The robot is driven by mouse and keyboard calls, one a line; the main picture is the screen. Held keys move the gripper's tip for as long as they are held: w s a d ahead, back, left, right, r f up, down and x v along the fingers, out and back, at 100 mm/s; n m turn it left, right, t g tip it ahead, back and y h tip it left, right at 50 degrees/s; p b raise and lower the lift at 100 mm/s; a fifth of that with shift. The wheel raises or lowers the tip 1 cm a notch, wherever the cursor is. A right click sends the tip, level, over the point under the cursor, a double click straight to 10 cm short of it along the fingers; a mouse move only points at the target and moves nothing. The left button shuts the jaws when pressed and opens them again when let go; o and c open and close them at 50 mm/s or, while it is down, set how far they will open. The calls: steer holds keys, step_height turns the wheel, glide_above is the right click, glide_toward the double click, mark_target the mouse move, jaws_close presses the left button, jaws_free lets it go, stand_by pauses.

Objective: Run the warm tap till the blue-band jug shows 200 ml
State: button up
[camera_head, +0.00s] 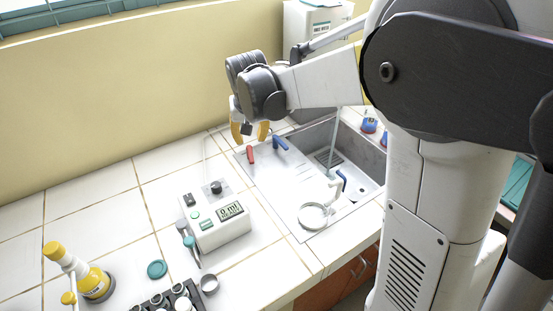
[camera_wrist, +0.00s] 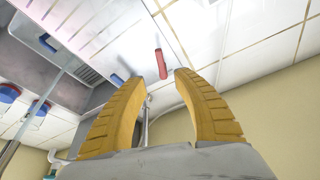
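My gripper (camera_head: 249,133) hangs above the counter behind the sink, its yellow fingers apart and empty. In the wrist view the open fingers (camera_wrist: 160,85) frame the red tap lever (camera_wrist: 161,63), which lies a little beyond the fingertips. The red lever (camera_head: 250,154) stands left of the blue lever (camera_head: 280,143). A thin pale vertical streak (camera_head: 333,140) runs down into the sink; I cannot tell spout from water. A clear round vessel (camera_head: 313,216) with a pale handle stands on the drainer. No blue band is readable.
The metal sink (camera_head: 370,158) lies right of the levers. A white meter (camera_head: 220,222) with a small display, seemingly "0 ml", sits on the tiled counter. A yellow-topped bottle (camera_head: 97,283), teal lid (camera_head: 157,269) and dark rack (camera_head: 160,302) are in front. Blue-and-red flasks (camera_head: 369,125) stand behind the sink.

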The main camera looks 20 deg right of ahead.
mark_target(251, 156)
steer(key=w+g+p, duration=0.3)
steer(key=w+g, duration=0.1)
steer(key=w, duration=0.1)
steer(key=shift+y, duration=0.3)
steer(key=f+b, duration=0.1)
steer(key=f, duration=0.2)
steer(key=f+b, duration=0.1)
steer(key=f, duration=0.3)
steer(key=f+b, duration=0.1)
steer(key=f, duration=0.3)
steer(key=shift+s+d+f, duration=0.2)
steer(key=shift+d, duration=0.2)
jaws_close()
